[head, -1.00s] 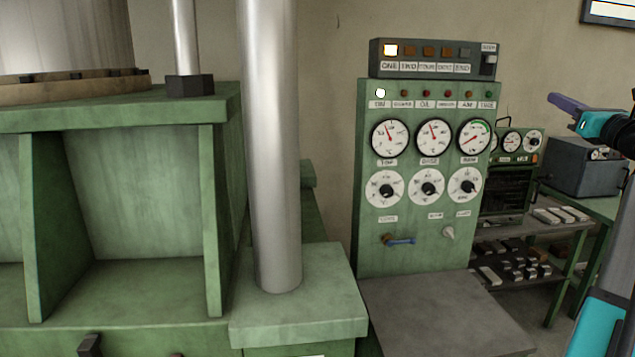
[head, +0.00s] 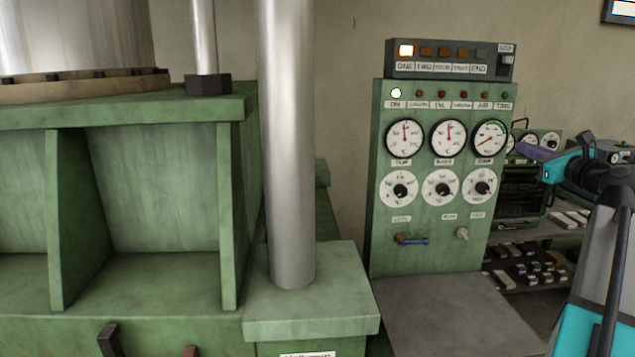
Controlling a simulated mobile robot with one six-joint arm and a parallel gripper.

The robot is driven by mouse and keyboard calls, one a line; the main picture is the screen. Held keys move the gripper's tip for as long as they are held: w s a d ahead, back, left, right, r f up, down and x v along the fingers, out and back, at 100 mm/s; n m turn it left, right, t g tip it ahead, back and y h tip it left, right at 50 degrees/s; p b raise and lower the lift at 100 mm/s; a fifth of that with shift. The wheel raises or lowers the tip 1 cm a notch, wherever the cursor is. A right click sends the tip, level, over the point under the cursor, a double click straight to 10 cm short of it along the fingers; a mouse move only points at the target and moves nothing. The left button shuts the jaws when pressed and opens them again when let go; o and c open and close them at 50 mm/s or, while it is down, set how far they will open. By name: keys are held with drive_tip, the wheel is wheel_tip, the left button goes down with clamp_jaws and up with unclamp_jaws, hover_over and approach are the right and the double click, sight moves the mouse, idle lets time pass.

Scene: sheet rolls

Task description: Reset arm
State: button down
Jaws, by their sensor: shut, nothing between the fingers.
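My gripper (head: 527,150) shows at the right of the head view, at the end of my teal and black arm. Its purple fingers are shut and empty, pointing left. My arm rises from the lower right corner.
A lit button box (head: 450,72) sits on top. A steel column (head: 288,150) and green machine frame (head: 75,220) fill the left. A shelf with small blocks (head: 525,270) stands behind my arm.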

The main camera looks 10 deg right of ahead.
drive_tip(key=w+a+f+n+g+y, duration=0.1)
drive_tip(key=w+a+f+n+g, duration=0.15)
drive_tip(key=a+f, duration=0.5)
drive_tip(key=w+a+f+n+g+y, duration=0.1)
drive_tip(key=w+a+f+n, duration=0.3)
drive_tip(key=f, duration=0.7)
drive_tip(key=w+a+f+n+g+y, duration=0.1)
drive_tip(key=w+a+f+n+g, duration=0.15)
drive_tip(key=a+f, duration=0.5)
drive_tip(key=s+a+f+n+g, duration=0.25)
drive_tip(key=a+f+n, duration=0.35)
drive_tip(key=a+f, duration=0.6)
drive_tip(key=s+a+f+n+g, duration=0.1)
drive_tip(key=a+f+n+g, duration=0.5)
drive_tip(key=f, duration=1)
drive_tip(key=s+a+f+n+g+h, duration=0.2)
drive_tip(key=s+a+f+n+g, duration=0.2)
drive_tip(key=s+a+f+n, duration=1.15)
drive_tip(key=s+f+m+g, duration=0.1)
drive_tip(key=s+f+g, duration=0.1)
drive_tip(key=s+f, duration=0.8)
drive_tip(key=s+d+f+m+g, duration=0.1)
drive_tip(key=s+f+m+g, duration=0.1)
drive_tip(key=s+f, duration=0.8)
drive_tip(key=s+g, duration=0.1)
drive_tip(key=s, duration=0.6)
drive_tip(key=shift+s+d+f+g+h, duration=0.15)
drive_tip(key=shift+s+g+h, duration=0.15)
drive_tip(key=shift+s+g, duration=0.1)
